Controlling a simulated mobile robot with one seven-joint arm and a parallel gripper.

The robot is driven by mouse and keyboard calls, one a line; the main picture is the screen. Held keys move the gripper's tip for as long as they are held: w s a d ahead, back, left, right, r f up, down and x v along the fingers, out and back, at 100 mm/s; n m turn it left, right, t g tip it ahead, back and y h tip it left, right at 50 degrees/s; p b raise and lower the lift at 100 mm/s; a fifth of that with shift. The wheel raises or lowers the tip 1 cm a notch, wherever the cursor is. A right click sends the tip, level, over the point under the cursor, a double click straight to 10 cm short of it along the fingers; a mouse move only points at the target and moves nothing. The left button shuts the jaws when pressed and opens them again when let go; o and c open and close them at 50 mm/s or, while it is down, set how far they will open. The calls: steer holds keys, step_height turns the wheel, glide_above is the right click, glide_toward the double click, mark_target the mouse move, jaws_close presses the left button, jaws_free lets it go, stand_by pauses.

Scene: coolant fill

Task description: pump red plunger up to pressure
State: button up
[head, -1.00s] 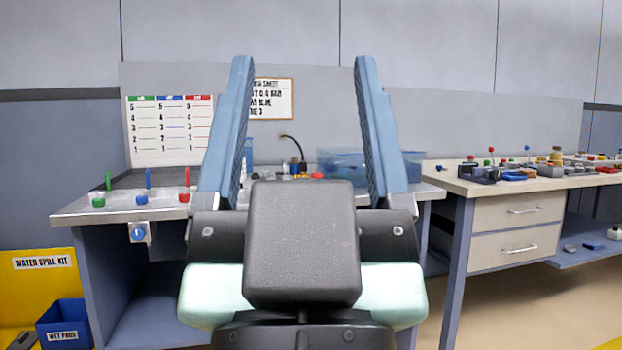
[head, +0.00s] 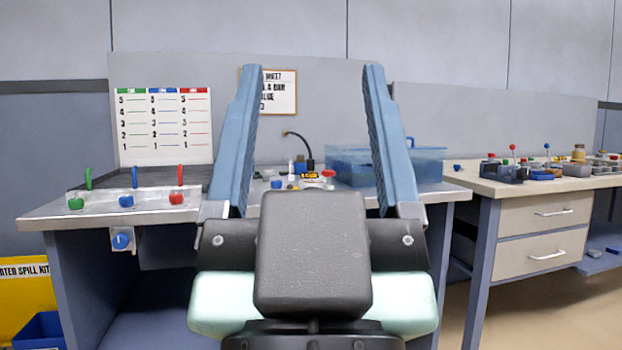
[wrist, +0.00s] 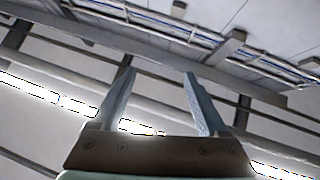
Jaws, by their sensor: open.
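A red plunger (head: 180,176) stands upright at the left of the grey bench, right of a blue plunger (head: 135,178) and a green plunger (head: 88,179). A round red knob (head: 176,198) sits at its foot, with blue and green knobs in the same row. My gripper (head: 312,70) is open and empty, its two blue fingers pointing up in front of the bench, right of the red plunger and apart from it. In the wrist view my gripper (wrist: 159,73) faces only the ceiling structure. My fingers and wrist hide part of the bench and wall sheet.
A clear blue tank (head: 430,165) and small fittings (head: 302,172) stand at the bench's back. A white chart (head: 165,125) is on the back panel. A second bench (head: 515,186) with drawers stands right. A yellow spill kit box (head: 25,300) is at lower left.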

steer(key=shift+s, duration=0.2)
steer(key=shift+d, duration=0.1)
steer(key=shift+r, duration=0.15)
steer(key=c, duration=0.3)
steer(key=shift+r+p, duration=0.3)
steer(key=shift+p, duration=0.1)
steer(key=shift+c, duration=1.2)
step_height(320, 180, up, 5)
steer(key=p, duration=0.5)
steer(key=shift+r, duration=0.15)
jaws_close()
step_height(320, 180, up, 36)
steer(key=p, duration=3.6)
steer(key=shift+r+p, duration=0.15)
steer(key=shift+p, duration=0.15)
steer(key=shift+w, duration=0.1)
